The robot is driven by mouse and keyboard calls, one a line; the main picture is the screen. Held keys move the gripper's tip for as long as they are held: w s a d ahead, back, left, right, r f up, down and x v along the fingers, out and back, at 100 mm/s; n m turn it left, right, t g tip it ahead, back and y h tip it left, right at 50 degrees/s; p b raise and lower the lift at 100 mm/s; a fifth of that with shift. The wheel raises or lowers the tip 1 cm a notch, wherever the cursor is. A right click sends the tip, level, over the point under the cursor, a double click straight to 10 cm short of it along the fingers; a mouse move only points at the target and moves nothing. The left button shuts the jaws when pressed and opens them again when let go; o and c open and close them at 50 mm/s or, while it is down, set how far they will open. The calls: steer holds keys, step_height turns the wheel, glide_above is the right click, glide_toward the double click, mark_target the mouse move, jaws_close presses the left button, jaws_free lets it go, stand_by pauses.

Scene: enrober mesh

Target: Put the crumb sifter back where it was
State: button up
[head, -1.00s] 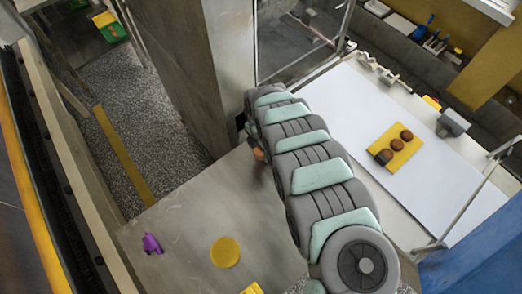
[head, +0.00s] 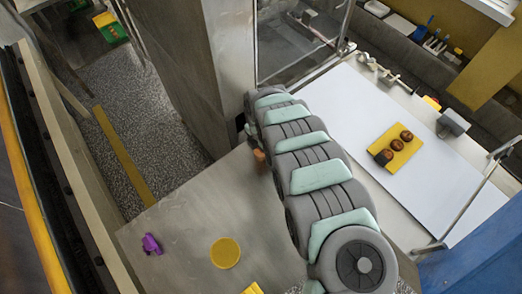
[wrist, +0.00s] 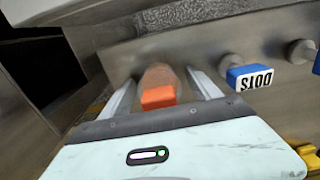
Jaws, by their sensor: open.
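My gripper (wrist: 165,95) is open in the wrist view, its two metal fingers spread. A brown, rounded piece with an orange end (wrist: 158,97) sits between the fingers, with gaps on both sides. In the head view, an orange-brown piece (head: 261,158) shows beside my arm, and my gripper is hidden there. I cannot tell for certain whether this piece is part of the crumb sifter. A metal panel (wrist: 130,50) with round knobs lies beyond the fingers.
A blue block lettered DOTS (wrist: 249,76) is right of the fingers. A yellow disc (head: 225,253) and a purple item (head: 151,244) lie on the metal table (head: 185,222). A yellow board (head: 396,150) with three brown sweets lies on the white surface (head: 335,110). A metal column (head: 200,70) stands behind.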

step_height(320, 180, up, 12)
steer(key=shift+p, duration=0.6)
steer(key=shift+r, duration=0.1)
